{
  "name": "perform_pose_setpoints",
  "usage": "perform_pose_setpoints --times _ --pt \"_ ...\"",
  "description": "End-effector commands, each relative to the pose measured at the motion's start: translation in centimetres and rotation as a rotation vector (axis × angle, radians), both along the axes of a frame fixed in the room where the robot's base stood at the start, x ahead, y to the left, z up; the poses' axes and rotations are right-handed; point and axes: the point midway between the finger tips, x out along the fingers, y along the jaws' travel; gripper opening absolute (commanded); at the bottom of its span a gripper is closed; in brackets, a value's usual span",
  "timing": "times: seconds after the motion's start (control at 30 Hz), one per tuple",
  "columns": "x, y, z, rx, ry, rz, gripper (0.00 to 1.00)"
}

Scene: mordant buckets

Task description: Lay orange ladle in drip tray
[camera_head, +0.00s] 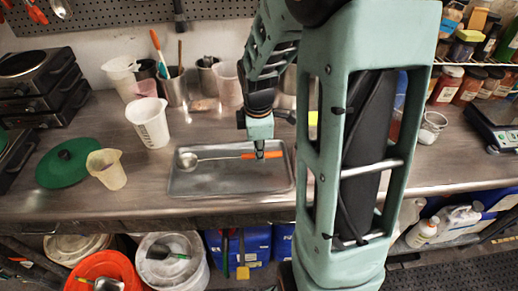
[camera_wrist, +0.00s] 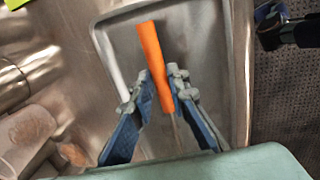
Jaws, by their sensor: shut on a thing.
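The orange ladle has an orange handle (camera_head: 262,155) and a metal shaft ending in a round bowl (camera_head: 187,160). It lies over the drip tray (camera_head: 230,188), a shallow grey metal tray on the counter, bowl to the left. I cannot tell whether the ladle touches the tray floor. My gripper (camera_head: 259,153) points down over the tray and is shut on the handle near its shaft end. In the wrist view, the handle (camera_wrist: 151,55) runs between the two fingers of my gripper (camera_wrist: 161,85), with the tray's rim (camera_wrist: 105,60) around it. The bowl is hidden there.
A white pitcher (camera_head: 150,125) and a small beige cup (camera_head: 106,170) stand left of the tray. A green lid (camera_head: 62,165) lies further left. Containers with tools (camera_head: 173,88) stand behind. The counter's front edge (camera_head: 150,212) is close to the tray.

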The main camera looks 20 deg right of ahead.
Motion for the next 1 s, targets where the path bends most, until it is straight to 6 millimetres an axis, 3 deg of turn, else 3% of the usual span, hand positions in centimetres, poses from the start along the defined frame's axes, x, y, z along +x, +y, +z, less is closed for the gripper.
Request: perform_pose_setpoints --times 0.13,0.47,0.5,0.63,1.0 --pt "0.02 0.01 -1.17 0.000 -0.001 0.000 0.00" --pt "0.02 0.00 -1.19 0.000 -0.001 0.000 0.00" --pt "0.02 0.00 -1.19 0.000 -0.001 0.000 0.19" --pt "0.02 0.00 -1.19 0.000 -0.001 0.000 0.34" --pt "-0.01 0.00 -0.80 -0.001 -0.002 0.000 0.35"
